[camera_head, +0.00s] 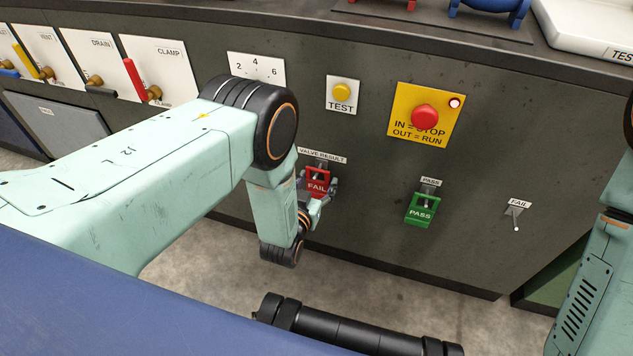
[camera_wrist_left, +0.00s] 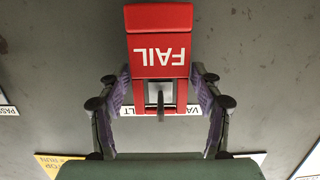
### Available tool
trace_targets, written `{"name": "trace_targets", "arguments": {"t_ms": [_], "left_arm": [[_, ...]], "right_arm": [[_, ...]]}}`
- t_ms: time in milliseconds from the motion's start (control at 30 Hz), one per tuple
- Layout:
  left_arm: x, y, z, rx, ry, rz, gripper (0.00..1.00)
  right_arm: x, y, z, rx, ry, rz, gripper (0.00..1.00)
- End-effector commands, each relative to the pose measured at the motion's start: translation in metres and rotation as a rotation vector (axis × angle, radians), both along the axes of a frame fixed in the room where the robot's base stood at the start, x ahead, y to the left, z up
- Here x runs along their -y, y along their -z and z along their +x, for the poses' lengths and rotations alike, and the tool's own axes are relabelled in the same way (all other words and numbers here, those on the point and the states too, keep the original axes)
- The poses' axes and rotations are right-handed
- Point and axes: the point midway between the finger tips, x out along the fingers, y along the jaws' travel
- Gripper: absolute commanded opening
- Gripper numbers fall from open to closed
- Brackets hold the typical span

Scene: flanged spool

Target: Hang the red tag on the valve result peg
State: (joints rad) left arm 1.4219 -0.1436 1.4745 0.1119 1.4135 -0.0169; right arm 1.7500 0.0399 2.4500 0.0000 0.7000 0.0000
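The red tag (camera_head: 317,182), marked FAIL, is at the valve result peg, below the VALVE RESULT label (camera_head: 322,156). In the left wrist view the tag (camera_wrist_left: 160,45) shows upside down, and the peg (camera_wrist_left: 160,104) sticks out within its frame opening. My left gripper (camera_head: 317,192) is at the tag, with one finger along each side. The gripper is partly hidden by my left arm in the head view. My right gripper is out of view.
A green PASS tag (camera_head: 420,210) hangs on the pass peg to the right. The fail peg (camera_head: 515,213) is bare. A red stop button (camera_head: 425,117) and a yellow test button (camera_head: 342,91) sit above. Valve handles (camera_head: 135,78) line the panel at left.

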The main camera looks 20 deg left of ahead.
Motion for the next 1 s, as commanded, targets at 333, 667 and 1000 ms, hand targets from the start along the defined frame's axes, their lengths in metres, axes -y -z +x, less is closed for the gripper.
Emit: {"name": "trace_targets", "arguments": {"t_ms": [333, 667, 1000], "left_arm": [[0.000, 0.000, 0.000, 0.000, 0.000, 0.000, 0.81], [0.000, -0.003, -0.019, -0.004, 0.001, 0.001, 0.81], [-0.002, -0.016, -0.082, -0.005, 0.001, 0.001, 0.81]], "right_arm": [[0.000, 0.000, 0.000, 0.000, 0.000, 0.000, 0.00], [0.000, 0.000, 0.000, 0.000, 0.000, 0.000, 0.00], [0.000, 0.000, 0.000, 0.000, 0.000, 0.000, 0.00]]}}
